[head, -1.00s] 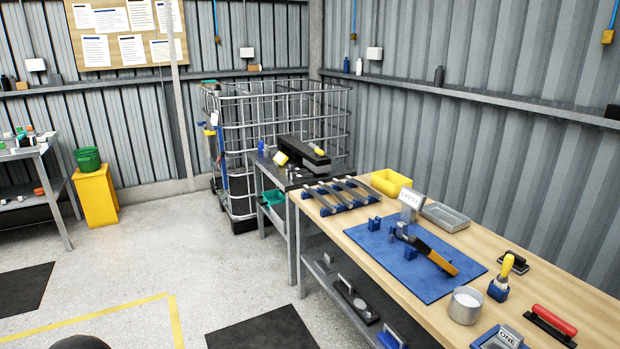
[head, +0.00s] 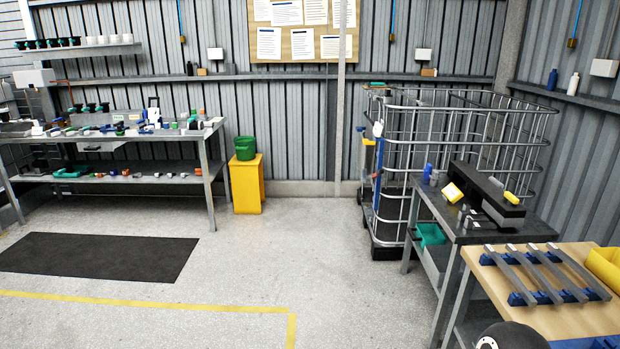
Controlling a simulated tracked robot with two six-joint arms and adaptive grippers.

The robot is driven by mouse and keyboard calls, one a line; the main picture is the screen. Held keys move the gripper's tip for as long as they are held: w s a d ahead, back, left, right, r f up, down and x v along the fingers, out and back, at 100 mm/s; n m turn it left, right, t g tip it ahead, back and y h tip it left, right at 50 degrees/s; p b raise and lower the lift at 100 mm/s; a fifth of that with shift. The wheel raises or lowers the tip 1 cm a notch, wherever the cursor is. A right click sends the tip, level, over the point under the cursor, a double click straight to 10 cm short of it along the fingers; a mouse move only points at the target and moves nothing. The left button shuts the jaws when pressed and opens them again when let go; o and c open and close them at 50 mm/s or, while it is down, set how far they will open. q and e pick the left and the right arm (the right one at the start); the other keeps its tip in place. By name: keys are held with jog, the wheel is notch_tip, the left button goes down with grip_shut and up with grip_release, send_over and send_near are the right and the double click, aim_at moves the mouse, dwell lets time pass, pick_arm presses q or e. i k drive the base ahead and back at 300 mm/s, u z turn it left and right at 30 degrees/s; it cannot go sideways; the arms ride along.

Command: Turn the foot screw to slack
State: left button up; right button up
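I cannot make out a foot screw in the head view. A dark bench (head: 455,226) stands at the right. Small metallic pieces (head: 466,217) stand in front of the fixture, too small to identify. Neither of my grippers is in view. A dark rounded part at the bottom right edge looks like part of my arm.
A wire cage tote (head: 420,150) stands behind the dark bench. A wooden bench (head: 545,318) with a slatted rack (head: 540,272) is at front right. A loaded workbench (head: 215,165) and yellow stand (head: 247,185) are at left. The middle floor is clear, with a black mat (head: 95,257).

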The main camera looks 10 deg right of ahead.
aim_at(512, 199)
jog(key=u, duration=0.1)
jog(key=i, duration=1.35)
jog(key=z, duration=0.45)
jog(key=i, duration=1.3)
jog(key=z, duration=0.95)
jog(key=i, duration=0.4)
jog(key=z, duration=0.2)
jog(key=k, duration=0.75)
jog(key=z, duration=0.2)
jog(key=i, duration=0.7)
